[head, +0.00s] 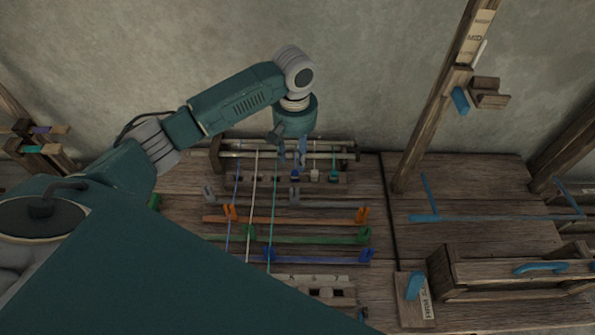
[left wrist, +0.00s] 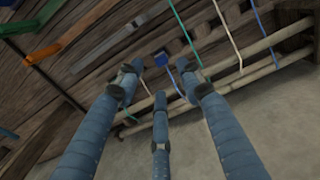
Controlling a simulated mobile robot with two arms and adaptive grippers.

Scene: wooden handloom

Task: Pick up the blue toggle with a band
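A row of small toggles sits in a dark slatted rack (head: 343,179) at the back of the loom table. A blue toggle (head: 295,174) is in this row, just below my left gripper (head: 294,156). In the left wrist view a blue toggle (left wrist: 161,58) shows between and beyond the fingertips of my left gripper (left wrist: 161,76); a blue strip runs from near it towards the rods. The three fingers are spread, with nothing visible between them, and point down at the rack. I cannot tell whether any finger touches the toggle. My right gripper is out of view.
Pale rods (head: 335,155) run behind the rack, close to the fingers. White and green bands stretch forward across the table. Orange (head: 290,220) and green (head: 290,239) bars lie in front. A wooden post (head: 432,125) and a box (head: 510,270) stand to the right.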

